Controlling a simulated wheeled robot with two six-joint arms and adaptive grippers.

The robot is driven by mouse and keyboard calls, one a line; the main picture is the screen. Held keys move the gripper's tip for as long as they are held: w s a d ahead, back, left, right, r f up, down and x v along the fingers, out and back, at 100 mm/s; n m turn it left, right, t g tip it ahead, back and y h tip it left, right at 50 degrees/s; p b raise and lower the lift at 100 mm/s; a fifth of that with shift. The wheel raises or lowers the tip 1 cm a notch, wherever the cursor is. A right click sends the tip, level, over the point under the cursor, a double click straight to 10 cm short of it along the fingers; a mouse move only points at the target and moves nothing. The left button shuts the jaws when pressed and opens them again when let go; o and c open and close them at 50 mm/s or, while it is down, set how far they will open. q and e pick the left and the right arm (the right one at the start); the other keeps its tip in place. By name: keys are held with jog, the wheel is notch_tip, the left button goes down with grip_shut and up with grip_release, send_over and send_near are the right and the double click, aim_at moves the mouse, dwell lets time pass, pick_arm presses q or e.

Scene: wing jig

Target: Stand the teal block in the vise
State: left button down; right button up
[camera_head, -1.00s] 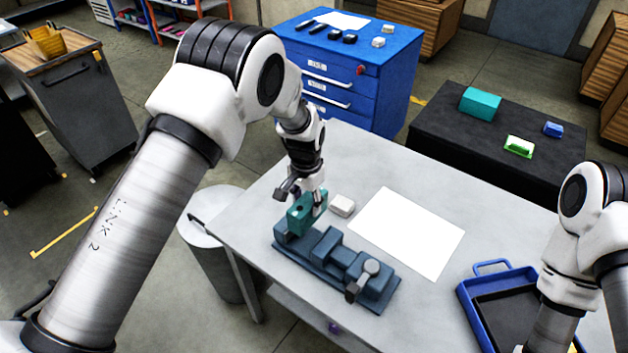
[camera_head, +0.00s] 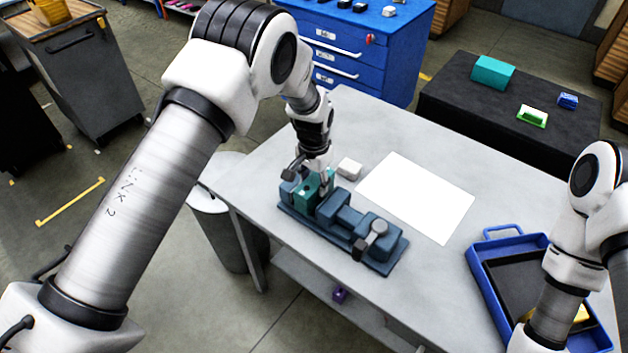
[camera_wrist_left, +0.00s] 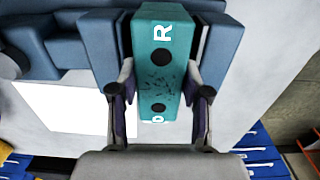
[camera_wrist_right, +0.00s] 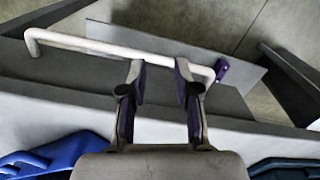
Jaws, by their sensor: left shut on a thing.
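The teal block (camera_head: 306,197) is between the jaws of the blue-grey vise (camera_head: 345,222), low in its gap. In the left wrist view the block (camera_wrist_left: 158,70) shows two dark holes and white lettering. A vise jaw (camera_wrist_left: 219,52) stands to its right with a narrow gap, and another is close on its left. My left gripper (camera_head: 322,187) is shut on the block from above; its fingers (camera_wrist_left: 160,112) flank the block. Whether the block touches the vise floor is hidden. My right gripper (camera_wrist_right: 158,75) is open and empty; its fingers are outside the head view.
A white sheet (camera_head: 415,197) and a small white block (camera_head: 349,168) lie on the grey table (camera_head: 250,185). A blue tray (camera_head: 483,275) is at the right. A pale bar (camera_wrist_right: 85,42) shows beyond my right fingers. A black bench (camera_head: 455,105) holds teal, green and blue items.

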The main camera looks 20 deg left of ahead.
pick_arm(q)
jog(key=shift+w, duration=0.25)
jog(key=shift+f, duration=0.1)
jog(key=shift+s, duration=0.1)
jog(key=shift+f, duration=0.45)
jog(key=shift+c, duration=2.2)
grip_release()
notch_tip(320, 180, up, 12)
